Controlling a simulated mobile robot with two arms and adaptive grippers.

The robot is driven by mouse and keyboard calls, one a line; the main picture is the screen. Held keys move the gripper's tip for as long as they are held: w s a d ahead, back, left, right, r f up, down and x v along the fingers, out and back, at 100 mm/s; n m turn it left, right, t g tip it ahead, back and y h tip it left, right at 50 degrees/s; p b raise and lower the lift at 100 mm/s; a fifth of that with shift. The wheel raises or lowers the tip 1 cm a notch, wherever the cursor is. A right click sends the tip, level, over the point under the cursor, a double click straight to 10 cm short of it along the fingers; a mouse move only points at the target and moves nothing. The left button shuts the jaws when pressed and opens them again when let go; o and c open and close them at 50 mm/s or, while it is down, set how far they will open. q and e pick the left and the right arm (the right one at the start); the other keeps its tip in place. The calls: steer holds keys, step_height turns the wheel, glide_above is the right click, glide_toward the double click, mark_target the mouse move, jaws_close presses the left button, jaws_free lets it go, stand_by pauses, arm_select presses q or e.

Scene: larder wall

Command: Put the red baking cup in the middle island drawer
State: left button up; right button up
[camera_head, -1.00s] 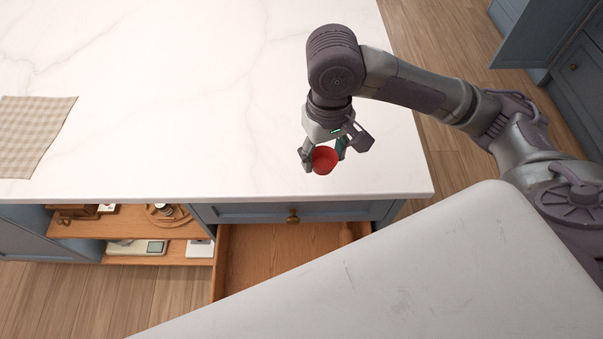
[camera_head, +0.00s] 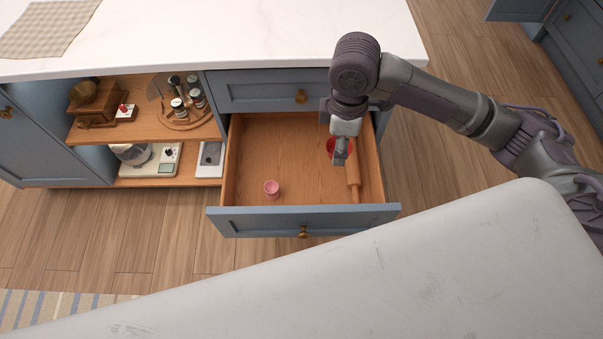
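The red baking cup (camera_head: 331,144) is between the fingers of my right gripper (camera_head: 340,155), partly hidden by the near finger. My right gripper is shut on it, over the right part of the open drawer. The middle island drawer (camera_head: 240,222) is pulled out under the closed top drawer. Its wooden floor is largely bare. A small pink cup (camera_head: 271,188) stands in its front left part, and a rolling pin (camera_head: 353,180) lies along its right side. How far the red cup is above the drawer floor is hard to tell. My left gripper is out of view.
The white island top (camera_head: 230,35) overhangs the drawers, with a checked cloth (camera_head: 45,28) at far left. Open shelves left of the drawer hold a grinder (camera_head: 97,102), a spice rack (camera_head: 182,108) and a scale (camera_head: 160,160). The drawer's middle has free room.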

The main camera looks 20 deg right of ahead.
step_height(320, 180, down, 16)
steer(key=w+d+n+b, duration=0.2)
steer(key=n+b, duration=0.6)
steer(key=n, duration=0.5)
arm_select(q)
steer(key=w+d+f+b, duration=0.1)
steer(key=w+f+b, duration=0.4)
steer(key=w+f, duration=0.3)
arm_select(e)
steer(key=n+b, duration=0.3)
steer(key=n, duration=0.8)
glide_above(302, 194)
step_height(302, 194, down, 18)
steer(key=shift+d, duration=0.1)
step_height(302, 194, down, 3)
steer(key=shift+f+b, duration=0.2)
steer(key=shift+b, duration=0.3)
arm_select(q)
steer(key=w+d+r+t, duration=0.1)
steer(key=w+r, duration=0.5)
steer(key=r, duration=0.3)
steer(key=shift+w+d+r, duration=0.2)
arm_select(e)
steer(key=shift+w+f, duration=0.1)
steer(key=shift+f, duration=0.15)
steer(key=shift+f, duration=0.15)
steer(key=o, duration=1)
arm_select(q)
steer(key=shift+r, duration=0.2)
